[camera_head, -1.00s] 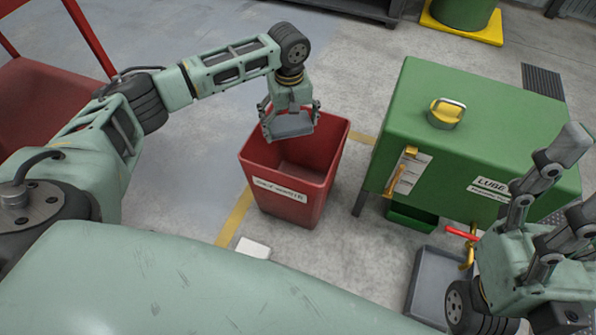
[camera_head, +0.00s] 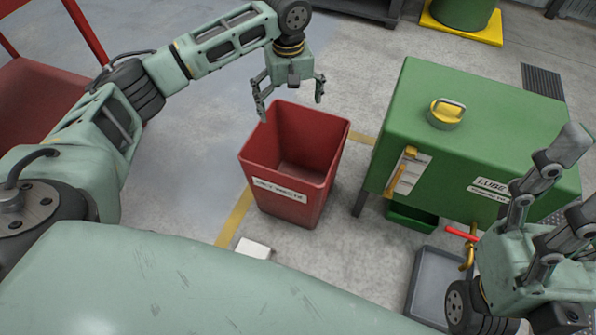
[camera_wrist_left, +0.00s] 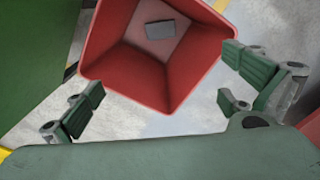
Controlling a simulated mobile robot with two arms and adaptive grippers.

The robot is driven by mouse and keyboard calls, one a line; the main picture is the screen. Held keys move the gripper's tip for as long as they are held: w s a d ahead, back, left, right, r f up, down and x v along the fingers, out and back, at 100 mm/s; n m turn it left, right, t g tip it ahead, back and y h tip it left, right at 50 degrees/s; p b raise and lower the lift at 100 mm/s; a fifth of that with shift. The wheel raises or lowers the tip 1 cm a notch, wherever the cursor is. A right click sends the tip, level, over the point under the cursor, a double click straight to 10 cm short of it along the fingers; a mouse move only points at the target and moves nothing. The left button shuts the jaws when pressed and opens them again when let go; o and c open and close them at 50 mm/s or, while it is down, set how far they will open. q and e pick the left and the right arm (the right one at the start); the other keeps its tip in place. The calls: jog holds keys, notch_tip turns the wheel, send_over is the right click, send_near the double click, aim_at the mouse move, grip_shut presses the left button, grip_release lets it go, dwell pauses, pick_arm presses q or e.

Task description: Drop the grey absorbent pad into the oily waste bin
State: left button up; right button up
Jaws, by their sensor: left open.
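The red oily waste bin (camera_head: 290,160) stands on the floor in the middle of the head view, with a white label on its front. In the left wrist view the bin (camera_wrist_left: 110,45) is seen from above, and the grey absorbent pad (camera_wrist_left: 160,29) lies flat on its floor. The pad is hidden in the head view. My left gripper (camera_head: 291,99) is open and empty above the far rim of the bin. Its spread fingers also show in the wrist view (camera_wrist_left: 165,100). My right gripper (camera_head: 560,205) is at the right edge, fingers pointing up and apart, with nothing between them.
A green lube tank (camera_head: 480,130) with a yellow cap stands right of the bin. A grey drip tray (camera_head: 432,285) lies below its red-handled tap. A small white object (camera_head: 253,248) is on the floor before the bin. A red cart (camera_head: 45,100) stands at left.

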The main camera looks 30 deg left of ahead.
pick_arm(q)
jog(key=shift+r, duration=2.3)
jog(key=shift+f, duration=0.1)
